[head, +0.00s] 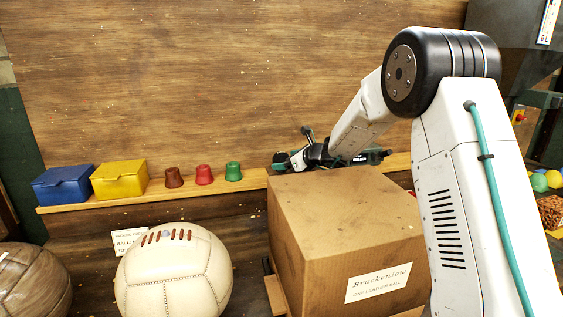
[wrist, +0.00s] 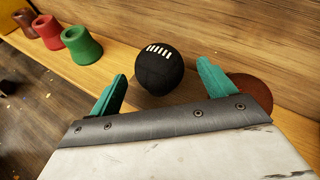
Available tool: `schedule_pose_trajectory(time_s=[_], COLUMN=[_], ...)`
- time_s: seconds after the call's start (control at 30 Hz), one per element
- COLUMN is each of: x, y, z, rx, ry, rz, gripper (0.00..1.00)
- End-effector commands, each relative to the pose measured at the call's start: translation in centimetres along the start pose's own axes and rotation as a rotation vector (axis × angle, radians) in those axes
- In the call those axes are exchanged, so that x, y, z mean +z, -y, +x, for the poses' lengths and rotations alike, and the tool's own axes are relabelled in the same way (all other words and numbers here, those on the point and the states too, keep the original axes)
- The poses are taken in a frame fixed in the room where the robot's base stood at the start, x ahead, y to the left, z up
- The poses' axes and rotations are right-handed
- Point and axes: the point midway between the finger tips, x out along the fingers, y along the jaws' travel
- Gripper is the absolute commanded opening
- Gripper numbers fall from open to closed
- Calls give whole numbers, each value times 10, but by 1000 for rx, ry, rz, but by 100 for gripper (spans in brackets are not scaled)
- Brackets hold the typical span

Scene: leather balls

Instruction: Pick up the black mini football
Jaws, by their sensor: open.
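The black mini football (wrist: 158,70) with white laces rests on the wooden ledge in the wrist view, close to the back board. My gripper (wrist: 162,74) is open, with its two teal fingers spread wide on either side of the ball in the picture. No contact between fingers and ball shows. In the head view my gripper (head: 282,161) is low over the ledge behind the cardboard box. I cannot make out the black ball in the head view.
A reddish-brown round thing (wrist: 252,92) lies close beside the right finger. Green (wrist: 81,46), red (wrist: 47,32) and brown cups stand along the ledge. A big cardboard box (head: 335,215) and a cream ball (head: 173,275) stand in front. Blue and yellow boxes (head: 119,180) sit left.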

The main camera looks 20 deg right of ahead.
Motion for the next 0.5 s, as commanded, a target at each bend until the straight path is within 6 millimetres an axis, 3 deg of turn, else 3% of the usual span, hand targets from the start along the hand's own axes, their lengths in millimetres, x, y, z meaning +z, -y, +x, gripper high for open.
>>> schedule_pose_trajectory(time_s=[0.13, 0.37, 0.5], x=[0, 1, 1], y=[-1, 0, 0], z=[15, 17, 17], rx=[1, 1, 1], ry=[1, 1, 1], rz=[-1, -1, -1], gripper=[82, 82, 49])
